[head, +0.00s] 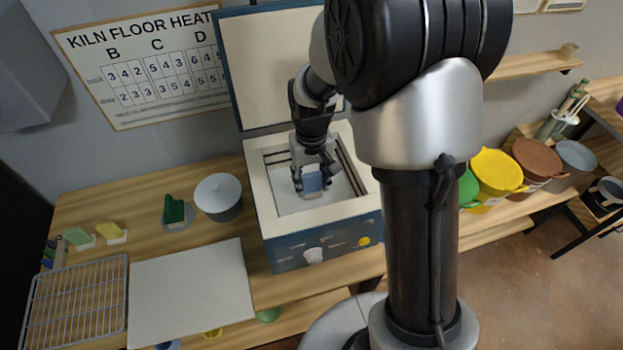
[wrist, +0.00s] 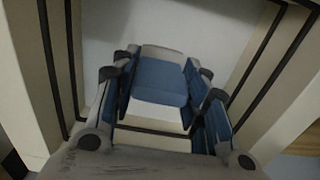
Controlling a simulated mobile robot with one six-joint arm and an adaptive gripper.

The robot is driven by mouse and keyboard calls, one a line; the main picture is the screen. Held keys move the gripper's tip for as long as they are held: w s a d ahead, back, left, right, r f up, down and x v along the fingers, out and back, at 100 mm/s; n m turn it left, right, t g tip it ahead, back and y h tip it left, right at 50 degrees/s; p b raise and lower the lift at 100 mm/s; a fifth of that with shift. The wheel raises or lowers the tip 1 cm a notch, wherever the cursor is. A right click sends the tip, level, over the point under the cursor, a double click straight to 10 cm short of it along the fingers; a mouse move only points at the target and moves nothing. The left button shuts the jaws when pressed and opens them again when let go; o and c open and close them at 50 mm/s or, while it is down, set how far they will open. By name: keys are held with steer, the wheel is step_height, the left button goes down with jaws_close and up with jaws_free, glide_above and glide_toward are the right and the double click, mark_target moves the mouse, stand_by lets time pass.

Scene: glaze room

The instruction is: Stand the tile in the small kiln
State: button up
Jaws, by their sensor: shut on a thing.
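The small kiln (head: 262,212) is a blue box with a pale rim, and its lid (head: 270,60) stands raised at the back. My gripper (head: 310,180) reaches down into its open chamber from above. It is shut on a tile (head: 314,182) that is blue with pale parts. In the wrist view the tile (wrist: 160,82) sits between the fingers of my gripper (wrist: 162,100), over the pale chamber floor (wrist: 140,22). I cannot tell whether the tile's foot touches the floor.
Dark grooves (wrist: 255,60) line the chamber walls on both sides of my gripper. Coloured buckets (head: 496,172) stand right.

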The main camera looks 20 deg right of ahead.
mark_target(312, 175)
steer(key=shift+f, duration=0.2)
steer(key=o, duration=1.1)
step_height(312, 175, up, 12)
steer(key=p, duration=0.3)
steer(key=shift+r, duration=0.2)
steer(key=s+r+t, duration=0.2)
steer(key=s+r, duration=0.3)
steer(key=s, duration=0.5)
steer(key=s+r+t, duration=0.2)
steer(key=s+r, duration=0.4)
steer(key=s, duration=0.5)
steer(key=shift+s+t, duration=0.3)
